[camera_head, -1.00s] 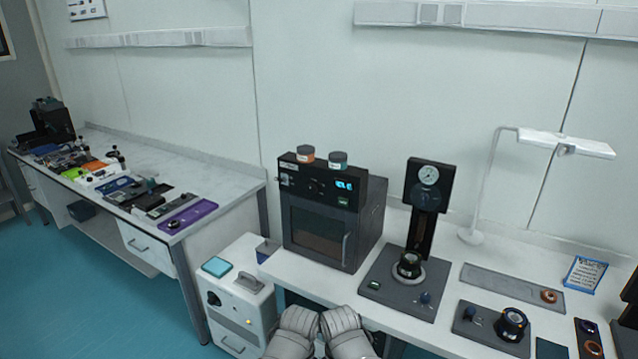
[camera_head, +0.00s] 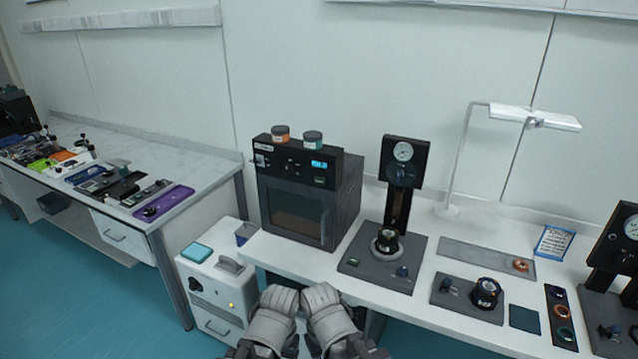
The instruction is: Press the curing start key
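A black curing oven (camera_head: 290,217) with a dark-windowed door stands on the white bench at the centre. Its top panel carries dark knobs, a lit blue display (camera_head: 319,164) and a small green key (camera_head: 320,180) below the display; the label is too small to read. The door looks closed. My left gripper (camera_head: 279,298) and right gripper (camera_head: 321,296) are side by side at the bottom of the view, in front of the bench and well apart from the panel. Their fingertips are not clear, so I cannot tell whether they are open.
Two lidded jars (camera_head: 281,134) stand on the oven. A gauge press (camera_head: 403,170) stands right of it, with a small fixture (camera_head: 486,291) and a lamp (camera_head: 447,209) beyond. A white cabinet (camera_head: 218,273) is left of the bench. A long table (camera_head: 200,170) with instruments stands at left.

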